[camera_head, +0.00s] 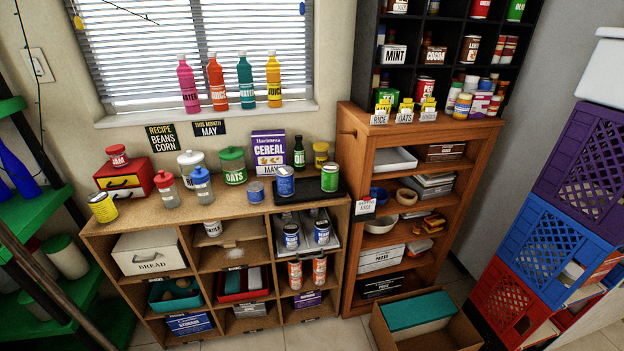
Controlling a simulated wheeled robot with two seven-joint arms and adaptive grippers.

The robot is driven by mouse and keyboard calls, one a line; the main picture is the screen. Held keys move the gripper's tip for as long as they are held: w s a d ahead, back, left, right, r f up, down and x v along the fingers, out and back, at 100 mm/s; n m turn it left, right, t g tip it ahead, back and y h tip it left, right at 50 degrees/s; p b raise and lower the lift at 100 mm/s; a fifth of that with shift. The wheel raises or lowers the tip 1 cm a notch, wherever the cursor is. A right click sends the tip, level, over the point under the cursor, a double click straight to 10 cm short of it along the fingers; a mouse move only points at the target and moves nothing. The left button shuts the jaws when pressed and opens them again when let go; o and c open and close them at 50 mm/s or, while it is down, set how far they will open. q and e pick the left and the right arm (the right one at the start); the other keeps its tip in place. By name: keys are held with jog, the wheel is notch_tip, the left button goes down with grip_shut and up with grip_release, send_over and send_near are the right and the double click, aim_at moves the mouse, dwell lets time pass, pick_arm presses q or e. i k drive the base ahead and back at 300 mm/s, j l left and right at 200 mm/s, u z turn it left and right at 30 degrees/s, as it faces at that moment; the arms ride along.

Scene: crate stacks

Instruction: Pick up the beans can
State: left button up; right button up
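I cannot tell which can is the beans can, because the can labels are too small to read. On the wooden shelf top stand a yellow can (102,207) at the left end, a small blue can (255,192), a taller blue can (285,182) and a green can (330,177) at the right. In the right column below are two dark blue cans (291,237) on a pale tray and, lower, two orange cans (295,275). A white can (213,228) stands in the middle column. Neither of my grippers is in view.
A cereal box (268,150), jars and bottles line the back of the wooden shelf unit (232,208). A sign (161,138) reads recipe, beans, corn. An open cardboard box (455,340) is on the floor. Stacked crates (545,240) stand right, green shelves (40,215) left.

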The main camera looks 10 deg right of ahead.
aim_at(286, 177)
jog(key=i+j+z, duration=0.2)
jog(key=z, duration=0.25)
jog(key=i+j+z, duration=0.15)
jog(key=z, duration=0.3)
jog(key=i+j+z, duration=0.2)
jog(key=j+z, duration=0.25)
jog(key=i+j+z, duration=0.2)
jog(key=j, duration=0.25)
jog(key=k, duration=0.05)
